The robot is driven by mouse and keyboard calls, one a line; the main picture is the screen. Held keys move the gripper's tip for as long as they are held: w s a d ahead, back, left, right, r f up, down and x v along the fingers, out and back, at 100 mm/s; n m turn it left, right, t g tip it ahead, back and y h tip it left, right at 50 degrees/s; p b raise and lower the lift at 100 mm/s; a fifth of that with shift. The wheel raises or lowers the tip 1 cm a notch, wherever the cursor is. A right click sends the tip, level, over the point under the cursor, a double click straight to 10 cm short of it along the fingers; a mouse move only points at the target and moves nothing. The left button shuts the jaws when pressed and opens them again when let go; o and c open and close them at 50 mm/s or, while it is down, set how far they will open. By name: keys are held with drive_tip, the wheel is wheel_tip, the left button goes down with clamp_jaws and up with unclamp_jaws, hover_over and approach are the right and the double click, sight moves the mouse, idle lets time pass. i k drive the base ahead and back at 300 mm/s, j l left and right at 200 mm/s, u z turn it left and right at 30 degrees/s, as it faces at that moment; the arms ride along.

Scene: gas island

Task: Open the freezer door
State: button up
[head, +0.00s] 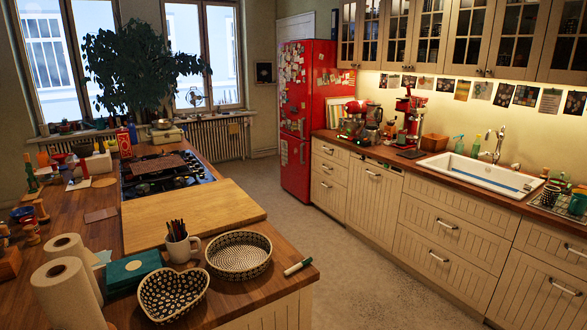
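A tall red fridge-freezer (305,115) stands at the back, at the far end of the right-hand counter. Its upper door (293,88) is covered with small pictures and magnets. A smaller lower door (294,168) sits below it, with a few notes on it. Both doors look shut. I cannot tell from the picture which door is the freezer. My gripper is not in view.
A wooden island (110,225) with a gas hob, cutting board, bowls and paper rolls fills the left and front. A counter (420,165) with a sink (490,173) runs along the right. Clear grey floor (345,262) lies between them, leading back to the fridge.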

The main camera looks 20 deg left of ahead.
sight(295, 152)
drive_tip(key=i, duration=0.5)
drive_tip(key=i+j+z, duration=0.1)
drive_tip(key=i, duration=0.45)
drive_tip(key=i+l, duration=0.1)
drive_tip(key=i, duration=1.35)
drive_tip(key=i+j+u, duration=0.15)
drive_tip(key=i+u, duration=0.25)
drive_tip(key=i+j+u, duration=0.1)
drive_tip(key=i+u, duration=0.55)
drive_tip(key=u, duration=0.15)
drive_tip(key=i+l+u, duration=0.15)
drive_tip(key=i+u, duration=0.25)
drive_tip(key=i+j, duration=0.15)
drive_tip(key=i, duration=0.85)
drive_tip(key=i+j, duration=0.15)
drive_tip(key=i, duration=0.85)
drive_tip(key=i+z, duration=0.5)
drive_tip(key=i, duration=0.2)
drive_tip(key=i+j+z, duration=0.3)
drive_tip(key=i+z, duration=0.15)
drive_tip(key=i, duration=0.2)
drive_tip(key=i+j+z, duration=0.5)
drive_tip(key=i, duration=0.15)
drive_tip(key=i+j+z, duration=0.45)
drive_tip(key=j, duration=0.25)
